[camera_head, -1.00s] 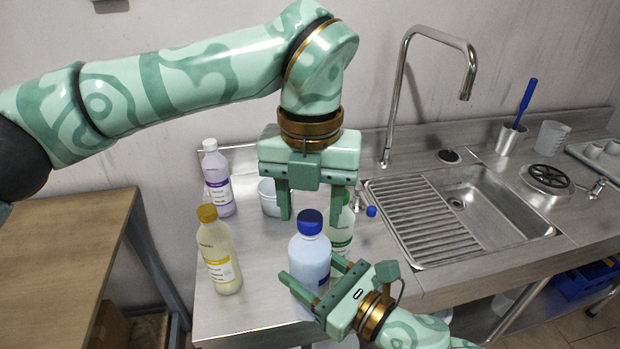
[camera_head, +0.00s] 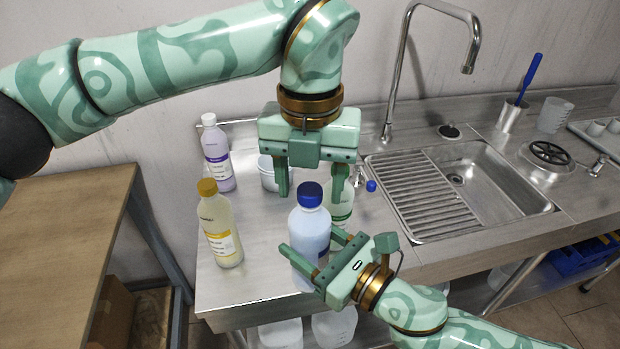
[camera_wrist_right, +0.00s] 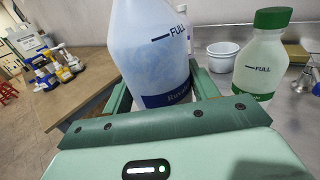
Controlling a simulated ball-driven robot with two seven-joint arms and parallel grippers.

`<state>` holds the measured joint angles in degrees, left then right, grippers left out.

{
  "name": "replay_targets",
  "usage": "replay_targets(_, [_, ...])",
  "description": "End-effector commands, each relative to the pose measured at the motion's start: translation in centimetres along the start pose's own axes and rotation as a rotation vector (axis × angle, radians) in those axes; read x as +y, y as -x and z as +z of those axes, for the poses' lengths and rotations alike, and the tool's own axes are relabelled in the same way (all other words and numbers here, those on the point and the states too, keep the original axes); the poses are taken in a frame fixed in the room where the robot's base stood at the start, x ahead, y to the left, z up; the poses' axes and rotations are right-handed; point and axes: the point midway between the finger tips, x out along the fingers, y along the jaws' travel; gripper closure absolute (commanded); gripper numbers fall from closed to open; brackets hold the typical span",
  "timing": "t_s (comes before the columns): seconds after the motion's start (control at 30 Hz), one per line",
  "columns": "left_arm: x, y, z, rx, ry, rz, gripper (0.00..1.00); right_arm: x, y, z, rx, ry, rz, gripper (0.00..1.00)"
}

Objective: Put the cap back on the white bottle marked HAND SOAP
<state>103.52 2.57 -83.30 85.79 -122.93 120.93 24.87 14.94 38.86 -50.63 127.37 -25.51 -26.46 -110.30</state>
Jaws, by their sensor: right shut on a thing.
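No label reads clearly as HAND SOAP. A pale blue-white bottle (camera_head: 309,238) stands upright at the counter's front, a dark blue cap (camera_head: 310,194) on its top. My right gripper (camera_head: 315,262) is shut around its lower body; the right wrist view shows the bottle (camera_wrist_right: 152,50) between the fingers, with a FULL mark and blue label, its top out of frame. My left gripper (camera_head: 311,190) points down, open and empty, above and behind the blue cap. A whitish bottle (camera_head: 341,202) is partly hidden behind it; the right wrist view shows its green cap (camera_wrist_right: 273,17).
A yellow bottle (camera_head: 219,228) with orange cap and a purple-label bottle (camera_head: 217,158) stand left. A white tub (camera_head: 267,175) is behind my left gripper. A tall faucet (camera_head: 400,80) rises behind.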

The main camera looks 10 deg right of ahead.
Motion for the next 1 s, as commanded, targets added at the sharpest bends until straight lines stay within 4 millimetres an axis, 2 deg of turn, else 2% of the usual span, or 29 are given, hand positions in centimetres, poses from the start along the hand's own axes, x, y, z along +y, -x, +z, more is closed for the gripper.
replay_targets(0.27, [0.0,0.1,0.0,0.000,0.000,0.000,0.46,0.0,0.0,0.1,-0.003,0.001,0.000,1.00])
replay_targets(0.37, [0.0,0.7,0.1,-0.002,0.002,0.001,0.46,0.0,0.0,0.1,-0.003,0.000,0.000,1.00])
replay_targets(0.47, [0.0,2.2,0.1,-0.004,0.002,0.001,0.46,0.0,0.0,0.1,-0.003,0.000,0.000,1.00])
replay_targets(0.8, [0.0,9.2,0.1,-0.003,0.002,0.001,0.46,0.0,0.0,0.1,-0.003,0.001,0.000,1.00])
replay_targets(1.0, [0.0,11.5,0.1,-0.001,0.001,0.001,0.46,0.0,0.0,0.1,-0.003,0.000,0.000,1.00])
